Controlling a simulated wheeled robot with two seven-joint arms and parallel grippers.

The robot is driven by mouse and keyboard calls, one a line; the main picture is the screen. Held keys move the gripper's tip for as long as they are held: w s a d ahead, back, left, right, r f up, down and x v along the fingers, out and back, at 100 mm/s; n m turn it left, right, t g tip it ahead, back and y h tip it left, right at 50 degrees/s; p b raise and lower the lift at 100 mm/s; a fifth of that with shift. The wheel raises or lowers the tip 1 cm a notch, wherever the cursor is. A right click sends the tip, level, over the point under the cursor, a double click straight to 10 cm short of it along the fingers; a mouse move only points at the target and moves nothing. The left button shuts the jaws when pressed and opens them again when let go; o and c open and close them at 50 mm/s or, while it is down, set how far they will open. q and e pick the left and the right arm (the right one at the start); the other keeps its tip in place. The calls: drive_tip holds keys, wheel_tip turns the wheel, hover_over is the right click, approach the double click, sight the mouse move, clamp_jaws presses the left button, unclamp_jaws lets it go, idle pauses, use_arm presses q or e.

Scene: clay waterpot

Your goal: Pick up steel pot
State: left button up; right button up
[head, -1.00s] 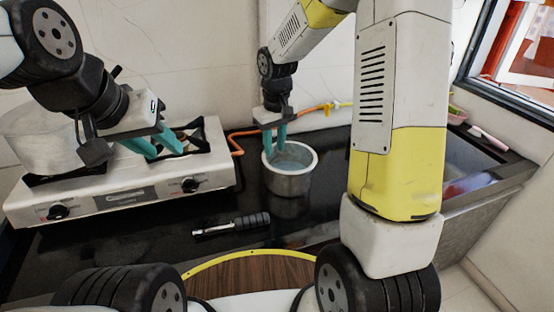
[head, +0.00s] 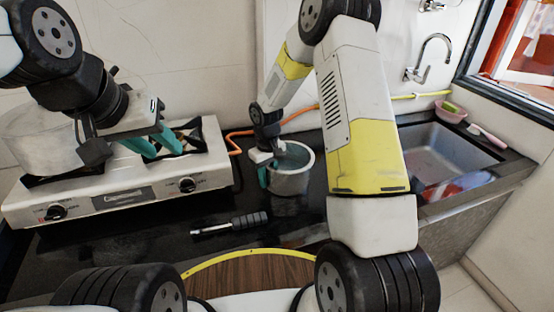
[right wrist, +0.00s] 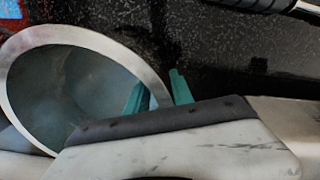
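The steel pot (head: 292,184) is a round, open metal pot standing upright on the black counter, right of the stove. My right gripper (head: 264,168) is at the pot's left side, pointing down. In the right wrist view the pot's rim (right wrist: 108,43) runs between the teal fingertips (right wrist: 160,92), one inside the pot and one outside. The fingers show a gap and do not look clamped on the wall. My left gripper (head: 154,143) is open and empty over the stove. A larger metal pot (head: 38,142) sits on the stove's left burner, partly hidden by my left arm.
The white two-burner stove (head: 125,195) stands at the left with an orange hose (head: 236,143) behind. A black-handled tool (head: 232,224) lies on the counter in front of the pot. A sink (head: 440,155) with a tap (head: 430,58) is at the right.

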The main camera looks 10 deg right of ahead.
drive_tip(key=shift+f, duration=0.1)
drive_tip(key=shift+c, duration=0.2)
clamp_jaws()
idle(1.2)
